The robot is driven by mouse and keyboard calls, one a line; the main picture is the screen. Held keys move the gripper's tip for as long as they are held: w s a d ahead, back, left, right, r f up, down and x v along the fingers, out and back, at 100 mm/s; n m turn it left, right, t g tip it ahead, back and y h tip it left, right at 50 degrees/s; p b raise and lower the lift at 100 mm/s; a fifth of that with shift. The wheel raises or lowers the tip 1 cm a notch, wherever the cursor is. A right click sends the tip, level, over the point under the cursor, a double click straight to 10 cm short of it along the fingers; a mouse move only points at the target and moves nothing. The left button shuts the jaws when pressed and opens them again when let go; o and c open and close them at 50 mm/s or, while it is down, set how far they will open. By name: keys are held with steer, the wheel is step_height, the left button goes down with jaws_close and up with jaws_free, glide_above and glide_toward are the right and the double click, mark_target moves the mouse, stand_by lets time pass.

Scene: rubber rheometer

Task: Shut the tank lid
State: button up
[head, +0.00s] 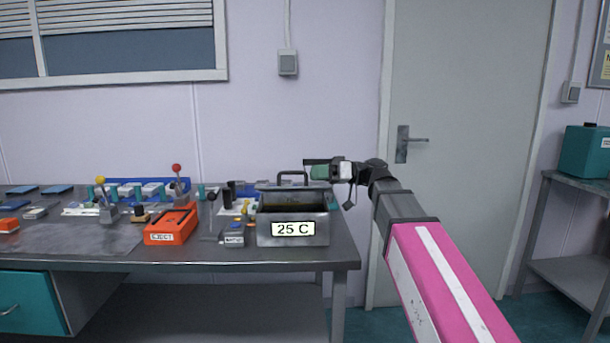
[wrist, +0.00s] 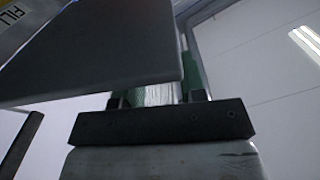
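The tank (head: 265,232) is a grey metal box on the bench with a "25 C" plate on its front. Its top is open and shows a dark inside. The lid (head: 265,186) stands raised at the tank's back, with a dark handle on it. My gripper (head: 308,169) has green fingers and points left, close by the handle at the lid's right end; I cannot tell if they touch. In the wrist view a grey plate (wrist: 100,50), apparently the lid, covers part of the green fingers (wrist: 192,70), so their opening is hidden.
An orange box (head: 170,227) marked "EJECT", levers with yellow and red knobs (head: 176,168), and small items crowd the bench (head: 200,255) left of the tank. The bench's right edge is just right of the tank. A door (head: 465,200) stands behind my arm.

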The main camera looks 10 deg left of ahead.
steer(key=v, duration=0.6)
